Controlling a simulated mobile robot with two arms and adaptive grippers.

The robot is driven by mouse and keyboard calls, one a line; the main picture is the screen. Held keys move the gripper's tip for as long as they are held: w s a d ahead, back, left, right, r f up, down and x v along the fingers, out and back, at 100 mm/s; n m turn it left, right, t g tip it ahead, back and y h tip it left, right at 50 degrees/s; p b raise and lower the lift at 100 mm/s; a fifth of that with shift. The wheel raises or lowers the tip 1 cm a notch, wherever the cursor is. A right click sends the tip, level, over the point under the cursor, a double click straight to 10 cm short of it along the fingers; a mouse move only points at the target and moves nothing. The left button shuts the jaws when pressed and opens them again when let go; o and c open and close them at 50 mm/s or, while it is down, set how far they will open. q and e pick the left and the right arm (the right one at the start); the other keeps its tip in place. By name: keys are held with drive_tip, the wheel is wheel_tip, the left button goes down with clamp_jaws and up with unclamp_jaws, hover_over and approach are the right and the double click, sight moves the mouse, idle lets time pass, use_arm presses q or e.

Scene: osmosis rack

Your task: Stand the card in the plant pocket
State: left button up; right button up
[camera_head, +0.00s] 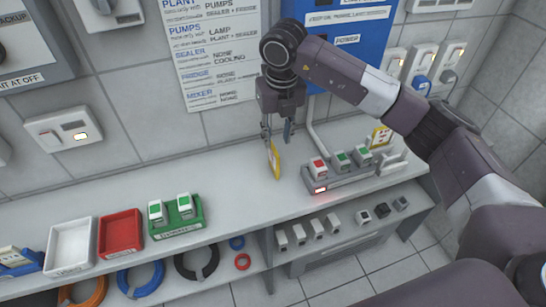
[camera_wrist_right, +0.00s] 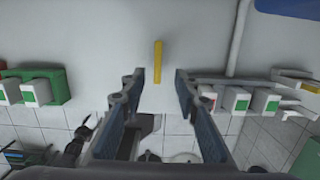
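A thin yellow card (camera_head: 274,160) is upright at the counter, left of the grey power strip. It shows edge-on in the right wrist view (camera_wrist_right: 157,62). My right gripper (camera_head: 277,133) points down just above the card. Its fingers are open, one on each side of the card's line, with visible gaps between the fingertips (camera_wrist_right: 160,75) and the card. Whether the card's lower edge touches the counter is hard to tell. A yellow and white card-like piece (camera_head: 380,138) stands behind the strip's right end. I cannot tell which thing is the plant pocket. My left gripper is not in view.
The grey strip (camera_head: 352,177) holds a red-topped and two green-topped plugs. A green holder (camera_head: 178,230), a red tray (camera_head: 121,234) and a white tray (camera_head: 72,245) stand left. The counter (camera_head: 235,185) is clear around the card. My right arm crosses above the strip.

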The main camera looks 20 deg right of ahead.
sight(274, 149)
drive_tip(key=f+p, duration=0.1)
drive_tip(key=f, duration=0.1)
drive_tip(key=w+f, duration=0.1)
drive_tip(key=f, duration=0.1)
drive_tip(key=f+p, duration=0.1)
drive_tip(key=f, duration=0.1)
drive_tip(key=shift+w+a+f+p, duration=0.1)
drive_tip(key=shift+w+a+p, duration=0.1)
drive_tip(key=shift+w+p, duration=0.1)
drive_tip(key=shift+f, duration=0.2)
clamp_jaws()
